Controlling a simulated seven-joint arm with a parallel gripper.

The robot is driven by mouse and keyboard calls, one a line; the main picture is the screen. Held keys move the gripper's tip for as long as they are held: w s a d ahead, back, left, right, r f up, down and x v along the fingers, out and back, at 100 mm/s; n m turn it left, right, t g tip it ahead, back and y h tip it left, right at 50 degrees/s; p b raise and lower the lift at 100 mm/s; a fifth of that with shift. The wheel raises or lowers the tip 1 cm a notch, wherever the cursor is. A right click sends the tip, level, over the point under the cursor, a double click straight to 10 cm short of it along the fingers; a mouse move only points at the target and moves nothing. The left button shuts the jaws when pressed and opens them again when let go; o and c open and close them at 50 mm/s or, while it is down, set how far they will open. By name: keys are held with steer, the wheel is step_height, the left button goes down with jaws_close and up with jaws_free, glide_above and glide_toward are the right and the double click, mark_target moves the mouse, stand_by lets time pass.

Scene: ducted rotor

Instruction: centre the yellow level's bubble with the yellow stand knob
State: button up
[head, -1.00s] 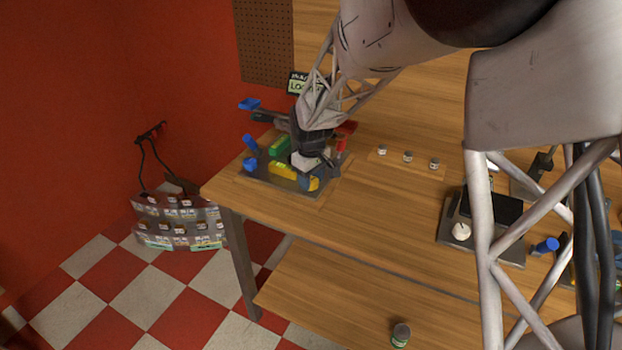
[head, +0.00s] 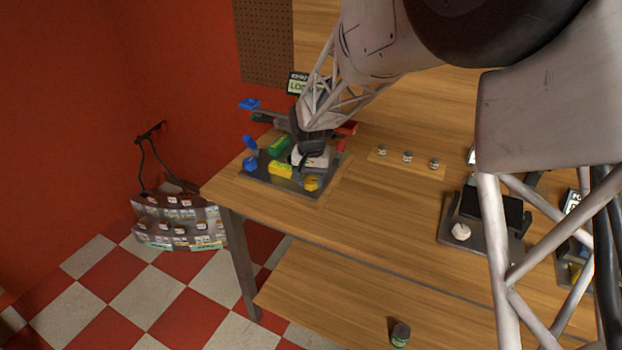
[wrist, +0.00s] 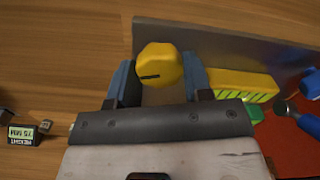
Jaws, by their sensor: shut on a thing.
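The yellow stand knob (wrist: 160,64) sits between the two blue-grey fingers of my gripper (wrist: 160,80) in the wrist view. The knob is faceted and has a dark line on its face. In the head view the knob (head: 312,184) is at the front right corner of the dark stand plate (head: 262,182), with my gripper (head: 308,174) over it. The yellow level (head: 280,170) lies just left of the knob; in the wrist view the level (wrist: 236,84) shows to the right, beside the right finger. I cannot make out its bubble.
A green level (head: 279,146) and blue parts (head: 250,163) stand close by on the plate. Small jars (head: 407,157) stand on the bench to the right. Bare wood lies in front of the jars.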

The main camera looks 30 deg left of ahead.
mark_target(311, 180)
steer(key=m, duration=0.5)
steer(key=shift+m, duration=0.3)
stand_by(0.4)
steer(key=o, duration=0.9)
steer(key=shift+r, duration=3.95)
